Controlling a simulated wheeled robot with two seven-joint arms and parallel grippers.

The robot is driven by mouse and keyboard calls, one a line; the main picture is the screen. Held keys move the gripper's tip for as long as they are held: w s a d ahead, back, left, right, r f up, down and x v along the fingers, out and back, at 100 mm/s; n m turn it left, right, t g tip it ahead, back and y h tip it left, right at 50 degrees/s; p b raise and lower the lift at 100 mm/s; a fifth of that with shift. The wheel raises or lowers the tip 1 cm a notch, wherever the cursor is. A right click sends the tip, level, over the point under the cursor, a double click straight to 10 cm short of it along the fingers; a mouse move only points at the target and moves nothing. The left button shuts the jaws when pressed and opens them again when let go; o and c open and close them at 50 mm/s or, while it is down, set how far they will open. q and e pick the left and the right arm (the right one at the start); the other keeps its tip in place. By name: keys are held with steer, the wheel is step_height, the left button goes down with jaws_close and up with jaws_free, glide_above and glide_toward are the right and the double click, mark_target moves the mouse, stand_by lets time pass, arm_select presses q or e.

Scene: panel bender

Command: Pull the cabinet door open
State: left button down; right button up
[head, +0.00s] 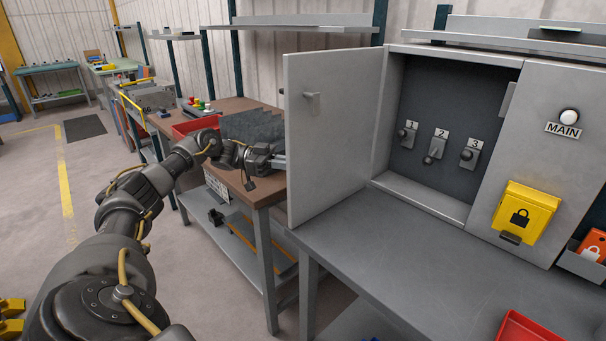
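The cabinet door (335,135) is a pale grey panel standing swung open to the left of the grey cabinet (425,205). My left gripper (280,161) is at the door's free edge, below the handle's height. Its fingertips meet or pass behind that edge, so I cannot tell contact or finger opening. The open cabinet shows three numbered switches (437,145) on a dark back panel. My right gripper is out of view.
The grey bench (430,280) before the cabinet is mostly clear, with a red tray (530,328) at its front right. A yellow lock box (525,210) hangs right of the opening. A brown-topped workbench (235,182) with a red bin (195,126) stands behind my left arm.

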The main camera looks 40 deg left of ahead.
arm_select(q)
steer(key=shift+a, duration=0.15)
steer(key=c, duration=1.6)
jaws_free()
steer(key=shift+w, duration=0.15)
steer(key=shift+o, duration=0.3)
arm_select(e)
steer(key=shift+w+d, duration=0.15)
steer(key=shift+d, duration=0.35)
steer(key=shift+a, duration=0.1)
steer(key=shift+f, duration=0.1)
